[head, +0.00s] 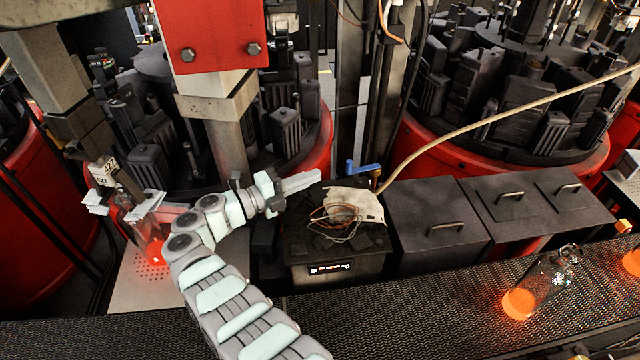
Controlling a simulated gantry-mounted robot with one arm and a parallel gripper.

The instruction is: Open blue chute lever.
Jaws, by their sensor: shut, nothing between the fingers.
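The blue lever (362,167) stands at the back edge of the dark box in the middle of the head view. It has a short upright part and a bar reaching to the right. My gripper (316,177) is shut and empty, its fingers pointing right toward the lever. In the picture a gap separates the fingertips from the lever, and they do not touch it. How far apart they are in depth I cannot tell.
A pale device with loose wires (355,205) lies on the dark box (335,268), just in front of the lever. A tan cable rises beside it. A glowing bottle (540,285) stands on the conveyor (420,312). Red-rimmed rotary moulds (500,90) fill the back.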

